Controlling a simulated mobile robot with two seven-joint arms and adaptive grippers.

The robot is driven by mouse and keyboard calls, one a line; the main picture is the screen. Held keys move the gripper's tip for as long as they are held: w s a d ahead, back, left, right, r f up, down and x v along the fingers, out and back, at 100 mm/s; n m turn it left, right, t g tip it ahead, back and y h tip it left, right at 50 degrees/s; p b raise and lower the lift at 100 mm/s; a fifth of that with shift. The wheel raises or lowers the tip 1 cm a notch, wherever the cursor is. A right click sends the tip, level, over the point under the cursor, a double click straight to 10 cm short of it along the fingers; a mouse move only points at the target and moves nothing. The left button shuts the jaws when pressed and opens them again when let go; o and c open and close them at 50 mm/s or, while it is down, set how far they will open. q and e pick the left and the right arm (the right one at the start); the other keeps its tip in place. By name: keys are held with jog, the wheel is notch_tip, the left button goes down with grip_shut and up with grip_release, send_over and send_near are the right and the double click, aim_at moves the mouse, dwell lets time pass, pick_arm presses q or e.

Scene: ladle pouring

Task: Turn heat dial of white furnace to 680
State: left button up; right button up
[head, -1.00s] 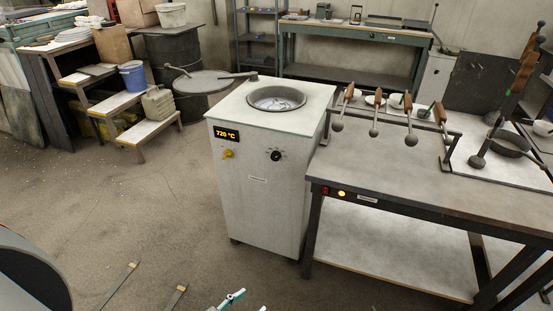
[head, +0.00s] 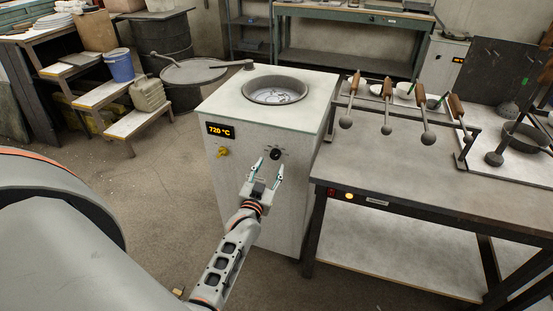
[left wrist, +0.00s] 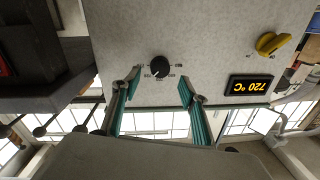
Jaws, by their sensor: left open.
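The white furnace (head: 238,185) stands in the middle of the head view, with an open round pot of silvery metal (head: 276,92) in its top. Its display (head: 219,130) reads 720 °C in amber. The black heat dial (head: 275,154) is on the front face; it also shows in the left wrist view (left wrist: 160,67), with a scale around it too small to read. A yellow knob (head: 222,151) is below the display. My left gripper (head: 268,168) is open and empty in front of the dial, apart from it, with a finger to either side. My right gripper is not in view.
A grey workbench (head: 430,185) adjoins the furnace on the right, with several wooden-handled ladles (head: 426,117) on a rack. A round lid (head: 193,71) is at the furnace's back left. Stepped shelves (head: 100,90) stand at the left.

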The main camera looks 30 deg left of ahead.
aim_at(275, 157)
pick_arm(q)
jog(key=shift+b+x, duration=0.3)
jog(key=shift+x, duration=2.3)
jog(key=c, duration=1.1)
